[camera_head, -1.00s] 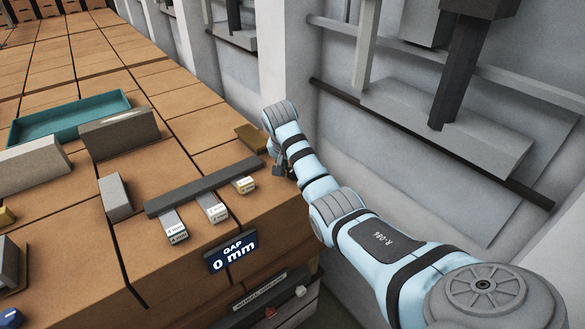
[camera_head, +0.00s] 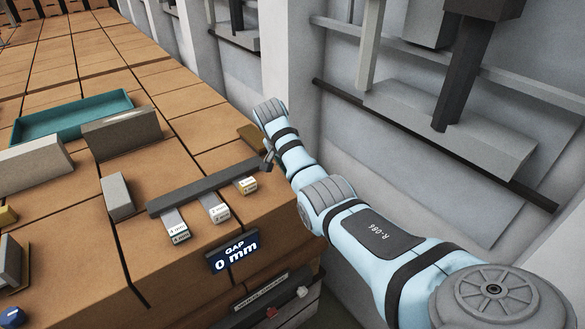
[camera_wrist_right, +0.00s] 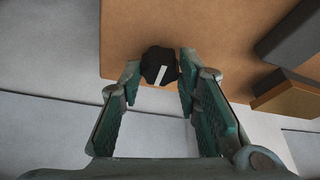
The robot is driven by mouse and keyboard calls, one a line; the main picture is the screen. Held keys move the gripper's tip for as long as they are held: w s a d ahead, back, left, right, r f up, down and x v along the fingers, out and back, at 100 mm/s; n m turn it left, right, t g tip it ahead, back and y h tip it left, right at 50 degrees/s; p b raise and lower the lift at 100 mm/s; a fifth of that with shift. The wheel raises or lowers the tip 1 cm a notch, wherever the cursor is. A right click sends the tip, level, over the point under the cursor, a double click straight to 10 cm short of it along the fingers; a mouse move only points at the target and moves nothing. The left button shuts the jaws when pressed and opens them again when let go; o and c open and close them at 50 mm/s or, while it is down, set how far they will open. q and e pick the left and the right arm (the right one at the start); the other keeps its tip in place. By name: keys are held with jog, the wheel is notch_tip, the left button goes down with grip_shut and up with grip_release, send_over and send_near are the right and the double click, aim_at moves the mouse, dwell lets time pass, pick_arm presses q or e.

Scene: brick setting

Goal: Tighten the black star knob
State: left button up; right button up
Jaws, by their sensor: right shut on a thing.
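The black star knob (camera_wrist_right: 158,65) with a white stripe shows in the right wrist view, at the edge of the brown tiled surface (camera_wrist_right: 130,25). My right gripper (camera_wrist_right: 157,72) has its two teal fingers on either side of the knob and is shut on it. In the head view my right gripper (camera_head: 268,160) is small and partly hidden by my own arm, at the right end of a dark grey bar (camera_head: 205,188). The knob cannot be made out in the head view. My left gripper is in neither view.
A teal tray (camera_head: 72,112) and grey blocks stand at left. A pale wall (camera_head: 330,110) rises close on the right.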

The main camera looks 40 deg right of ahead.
jog(key=o, duration=0.8)
jog(key=shift+d, duration=0.1)
jog(key=shift+c, duration=0.2)
jog(key=o, duration=0.3)
jog(key=shift+d, duration=0.1)
jog(key=shift+o, duration=0.4)
jog(key=shift+w+d+f, duration=0.15)
jog(key=shift+f, duration=0.05)
jog(key=shift+r, duration=0.15)
jog(key=w+v, duration=0.1)
jog(key=v, duration=0.6)
jog(key=shift+s, duration=0.55)
